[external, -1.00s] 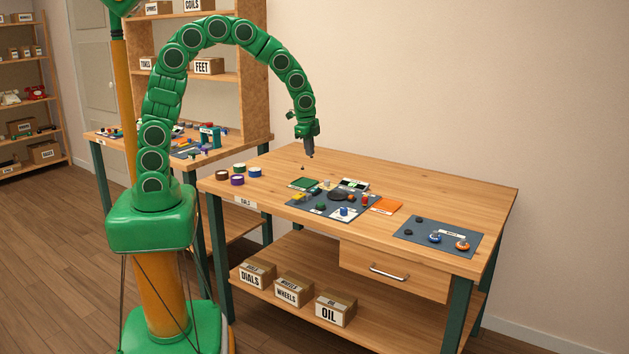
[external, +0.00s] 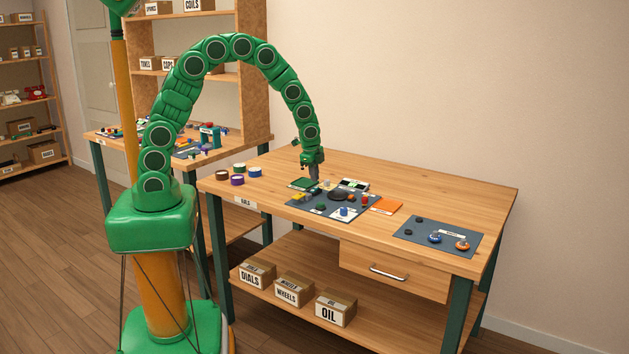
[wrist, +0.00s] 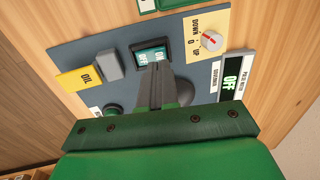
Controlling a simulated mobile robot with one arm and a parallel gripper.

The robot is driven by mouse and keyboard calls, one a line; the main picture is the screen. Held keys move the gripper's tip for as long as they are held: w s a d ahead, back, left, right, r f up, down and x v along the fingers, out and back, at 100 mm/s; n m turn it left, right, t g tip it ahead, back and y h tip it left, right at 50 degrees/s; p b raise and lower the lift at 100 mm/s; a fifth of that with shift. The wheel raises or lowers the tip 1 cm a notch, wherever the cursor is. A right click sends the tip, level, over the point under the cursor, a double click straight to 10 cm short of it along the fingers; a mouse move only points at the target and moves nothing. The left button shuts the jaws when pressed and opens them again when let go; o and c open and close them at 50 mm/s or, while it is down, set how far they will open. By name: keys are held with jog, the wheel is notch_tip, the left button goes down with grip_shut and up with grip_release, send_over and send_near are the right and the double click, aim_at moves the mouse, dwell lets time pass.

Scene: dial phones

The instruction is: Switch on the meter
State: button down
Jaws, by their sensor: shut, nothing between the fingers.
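The meter (wrist: 234,84) is a white-framed box with a dark display that reads OFF in green, at the right of the wrist view. In the external view the black-and-white box (external: 355,184) at the back of the blue-grey panel looks like it. In the external view my gripper (external: 315,180) points down at the panel's back left.
An orange sheet (external: 386,206) lies right of the panel (external: 333,212). The table's back right is clear.

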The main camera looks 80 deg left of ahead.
aim_at(316, 187)
jog(key=shift+w+a+f, duration=0.1)
jog(key=shift+f, duration=0.65)
jog(key=shift+w+a+f, duration=0.1)
jog(key=shift+f, duration=0.6)
